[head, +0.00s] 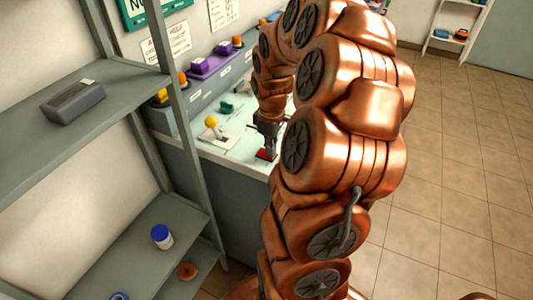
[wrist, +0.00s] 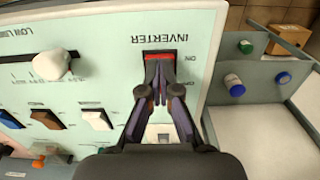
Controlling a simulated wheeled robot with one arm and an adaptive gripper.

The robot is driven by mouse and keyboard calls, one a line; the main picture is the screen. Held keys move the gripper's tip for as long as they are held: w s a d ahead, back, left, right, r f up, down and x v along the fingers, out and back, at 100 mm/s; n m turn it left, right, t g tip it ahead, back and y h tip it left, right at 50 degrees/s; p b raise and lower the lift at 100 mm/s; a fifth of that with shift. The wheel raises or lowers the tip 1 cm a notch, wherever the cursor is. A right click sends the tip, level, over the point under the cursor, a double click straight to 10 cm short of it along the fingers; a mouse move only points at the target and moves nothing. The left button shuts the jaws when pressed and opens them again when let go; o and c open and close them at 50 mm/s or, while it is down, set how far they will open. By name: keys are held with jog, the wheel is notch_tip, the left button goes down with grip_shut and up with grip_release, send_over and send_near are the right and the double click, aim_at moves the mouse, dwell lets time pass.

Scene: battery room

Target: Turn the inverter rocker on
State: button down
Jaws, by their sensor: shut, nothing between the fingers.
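The inverter rocker (wrist: 151,69) is red in a dark frame on the pale panel (wrist: 105,75). The word INVERTER reads upside down above it in the wrist view, with small lettering beside it. My gripper (wrist: 158,88) is shut and empty, its fingertips over the rocker and hiding its middle. I cannot tell whether they touch it, or which way the rocker is tilted. In the head view, my gripper (head: 266,128) points down just above the red rocker (head: 263,155) near the panel's front edge.
A white knob (wrist: 52,65) and blue (wrist: 10,119), brown (wrist: 47,119) and white (wrist: 97,119) rockers share the panel. A yellow-knobbed lever (head: 211,122) stands left of my gripper. A grey shelf unit (head: 187,150) stands at the left. The tiled floor (head: 450,160) is open at right.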

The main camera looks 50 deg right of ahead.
jog(key=shift+r+p, duration=0.65)
jog(key=shift+r, duration=2.85)
jog(key=shift+a, duration=0.1)
jog(key=s+a+r, duration=0.1)
jog(key=s+a, duration=0.1)
jog(key=a, duration=0.6)
jog(key=s+a+r, duration=0.1)
jog(key=s+a, duration=0.1)
jog(key=a, duration=0.7)
jog(key=s+a+f+m+g, duration=0.1)
jog(key=s+a+m, duration=0.2)
jog(key=s+a, duration=0.7)
jog(key=s, duration=0.3)
jog(key=shift+s+a+g, duration=0.15)
jog(key=shift+g, duration=0.25)
